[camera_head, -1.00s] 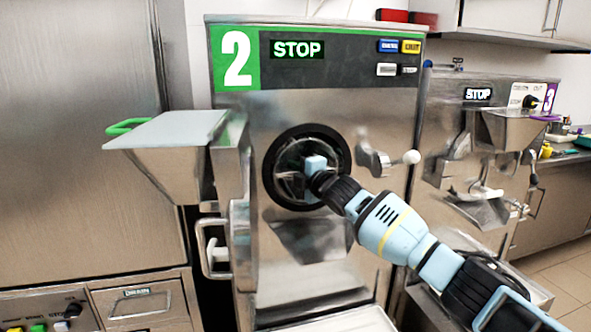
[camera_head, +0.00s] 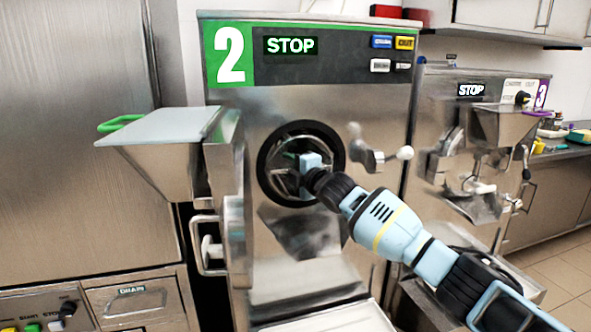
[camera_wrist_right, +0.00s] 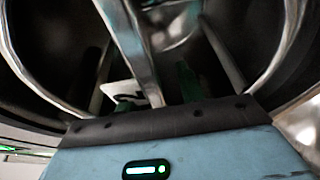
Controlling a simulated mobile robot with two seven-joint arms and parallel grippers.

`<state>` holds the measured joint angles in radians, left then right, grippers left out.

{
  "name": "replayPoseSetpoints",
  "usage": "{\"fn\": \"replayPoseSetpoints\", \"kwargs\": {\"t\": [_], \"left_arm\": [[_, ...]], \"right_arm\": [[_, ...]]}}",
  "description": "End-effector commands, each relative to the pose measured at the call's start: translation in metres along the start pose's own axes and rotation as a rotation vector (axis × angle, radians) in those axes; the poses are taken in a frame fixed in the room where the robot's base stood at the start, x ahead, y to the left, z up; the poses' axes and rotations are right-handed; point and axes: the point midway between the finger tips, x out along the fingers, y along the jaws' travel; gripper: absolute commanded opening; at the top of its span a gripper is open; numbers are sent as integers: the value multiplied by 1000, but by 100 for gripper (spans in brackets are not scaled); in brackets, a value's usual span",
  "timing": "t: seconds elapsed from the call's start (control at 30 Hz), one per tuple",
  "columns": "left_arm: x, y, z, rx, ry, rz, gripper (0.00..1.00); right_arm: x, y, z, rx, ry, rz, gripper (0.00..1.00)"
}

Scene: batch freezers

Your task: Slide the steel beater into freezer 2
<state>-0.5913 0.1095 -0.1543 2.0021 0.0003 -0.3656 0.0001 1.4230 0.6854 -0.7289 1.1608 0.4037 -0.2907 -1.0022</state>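Freezer 2 (camera_head: 300,95) stands in the middle of the head view, with a dark-rimmed round opening (camera_head: 264,163) in its front. My right gripper (camera_head: 307,172) is at this opening, its light-blue body partly covering it. In the right wrist view, the steel beater (camera_wrist_right: 133,45) shows as shiny bars and a curved frame inside the dark round opening. Two dark green fingers of my right gripper (camera_wrist_right: 157,92) stand apart, with a steel bar running down between them. Their tips are dim, so contact with the bar is unclear. My left gripper is not in view.
A steel hopper (camera_head: 160,165) with a pale lid juts from the left of freezer 2. A lever with a white knob (camera_head: 404,153) sticks out right of the opening. A tray (camera_head: 340,318) lies below. Freezer 3 (camera_head: 440,105) stands close at right.

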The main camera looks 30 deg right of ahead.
Motion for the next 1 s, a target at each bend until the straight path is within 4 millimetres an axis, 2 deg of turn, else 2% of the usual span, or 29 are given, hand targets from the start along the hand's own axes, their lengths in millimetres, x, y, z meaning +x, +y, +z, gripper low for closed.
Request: {"fn": "replayPoseSetpoints", "kwargs": {"t": [0.6, 0.8, 1.0], "left_arm": [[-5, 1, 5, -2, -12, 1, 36], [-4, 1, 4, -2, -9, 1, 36], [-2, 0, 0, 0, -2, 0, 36]], "right_arm": [[-65, 0, 1, -2, 0, 1, 38], [-75, 1, 0, -2, 0, 3, 38], [-76, 2, 0, -2, 0, 4, 38]]}}
